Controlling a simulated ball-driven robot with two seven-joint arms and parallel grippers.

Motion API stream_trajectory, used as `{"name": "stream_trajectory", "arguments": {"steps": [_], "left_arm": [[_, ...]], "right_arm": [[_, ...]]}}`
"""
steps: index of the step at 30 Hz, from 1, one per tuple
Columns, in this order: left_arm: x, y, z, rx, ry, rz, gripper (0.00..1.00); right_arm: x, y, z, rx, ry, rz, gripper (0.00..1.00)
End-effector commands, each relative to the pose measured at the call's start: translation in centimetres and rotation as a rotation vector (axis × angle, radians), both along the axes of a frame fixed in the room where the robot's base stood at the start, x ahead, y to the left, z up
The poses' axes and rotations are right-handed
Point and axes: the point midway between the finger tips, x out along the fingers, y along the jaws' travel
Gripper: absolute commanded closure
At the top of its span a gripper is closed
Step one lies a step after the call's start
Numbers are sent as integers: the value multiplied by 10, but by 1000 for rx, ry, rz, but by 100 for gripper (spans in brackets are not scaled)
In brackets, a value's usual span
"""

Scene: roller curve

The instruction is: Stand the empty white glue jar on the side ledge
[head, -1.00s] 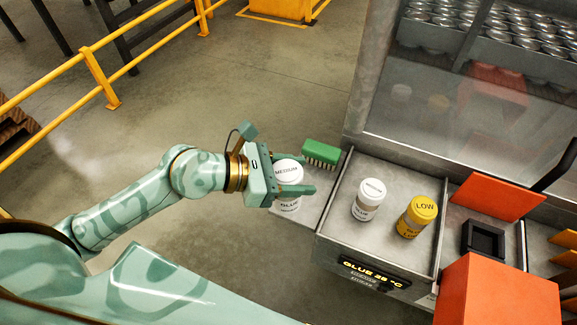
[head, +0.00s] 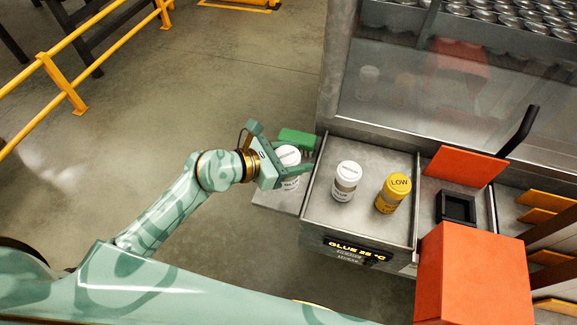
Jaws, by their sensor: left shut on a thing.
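My left gripper (head: 282,168) is shut on a white glue jar (head: 288,157) with a white lid. The jar is upright at the side ledge (head: 278,198), a small grey shelf left of the metal tray. I cannot tell whether its base touches the ledge. A second white jar (head: 346,180) stands in the metal tray (head: 318,219), with a yellow jar (head: 393,193) marked LOW to its right. My right gripper does not show.
A green brush (head: 296,138) lies behind the held jar. The tray front has a display (head: 357,251) reading glue 25 °C. An orange box (head: 474,275), an orange panel (head: 465,166) and a black square holder (head: 456,207) are at the right. A yellow railing (head: 62,82) is far left.

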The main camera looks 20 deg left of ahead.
Motion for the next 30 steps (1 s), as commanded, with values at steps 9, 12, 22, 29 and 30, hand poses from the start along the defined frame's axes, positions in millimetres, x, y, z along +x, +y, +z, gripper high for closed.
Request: {"name": "stream_trajectory", "arguments": {"steps": [9, 12, 22, 29, 30], "left_arm": [[26, 18, -42, -1, 3, 0, 71], [32, 22, -56, -2, 5, 0, 71], [31, 21, -78, -2, 2, -1, 71], [31, 21, -82, -1, 3, -1, 46], [31, 21, -81, -1, 3, -1, 35]], "right_arm": [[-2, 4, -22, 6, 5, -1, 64], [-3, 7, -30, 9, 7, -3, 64], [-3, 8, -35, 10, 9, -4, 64], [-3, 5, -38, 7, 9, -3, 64], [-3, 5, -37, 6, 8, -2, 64]]}}
